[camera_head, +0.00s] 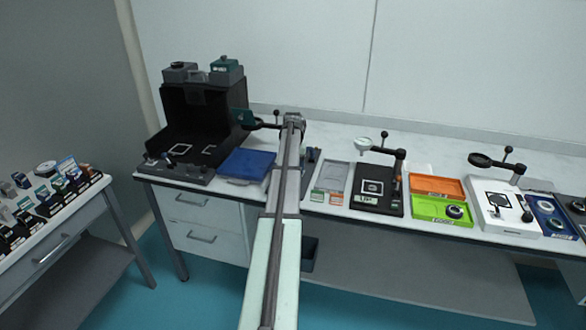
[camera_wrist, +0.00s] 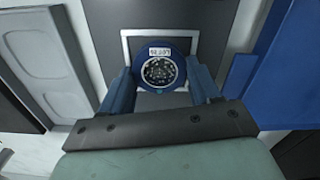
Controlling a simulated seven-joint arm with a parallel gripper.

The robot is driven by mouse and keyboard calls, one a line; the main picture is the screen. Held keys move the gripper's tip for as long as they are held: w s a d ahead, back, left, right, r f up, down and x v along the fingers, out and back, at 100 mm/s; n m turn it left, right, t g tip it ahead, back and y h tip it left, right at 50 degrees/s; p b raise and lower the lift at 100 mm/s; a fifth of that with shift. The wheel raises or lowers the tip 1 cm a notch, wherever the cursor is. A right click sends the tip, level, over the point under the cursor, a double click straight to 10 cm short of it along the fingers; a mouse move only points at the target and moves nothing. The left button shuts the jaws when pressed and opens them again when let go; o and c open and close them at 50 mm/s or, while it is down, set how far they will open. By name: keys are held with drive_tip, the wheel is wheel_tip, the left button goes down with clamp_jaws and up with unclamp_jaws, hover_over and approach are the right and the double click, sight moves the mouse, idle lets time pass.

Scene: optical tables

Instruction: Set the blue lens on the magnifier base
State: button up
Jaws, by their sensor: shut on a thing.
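The blue lens (camera_wrist: 160,70), a round blue ring with a pale label and a speckled centre, is between the two fingers of my gripper (camera_wrist: 163,84) in the wrist view. My gripper is shut on it. The dark grey magnifier base (camera_wrist: 113,14) with a white square frame (camera_wrist: 128,48) lies behind the lens in that view. The lens covers the middle of the square; I cannot tell whether it touches. In the head view my arm hides the lens and most of the base (camera_head: 312,158). A dark magnifier arm (camera_head: 262,125) sticks out left of my wrist.
A blue tray (camera_head: 246,164) lies left of the base and a grey tray (camera_head: 333,177) right of it, both close. Further right are a black magnifier stand (camera_head: 376,203), orange (camera_head: 437,187) and green (camera_head: 428,208) trays and a white stand (camera_head: 510,219). A black booth (camera_head: 190,120) stands left.

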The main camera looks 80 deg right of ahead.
drive_tip(key=o, duration=1.1)
wheel_tip(320, 180, up, 12)
drive_tip(key=shift+r, duration=0.1)
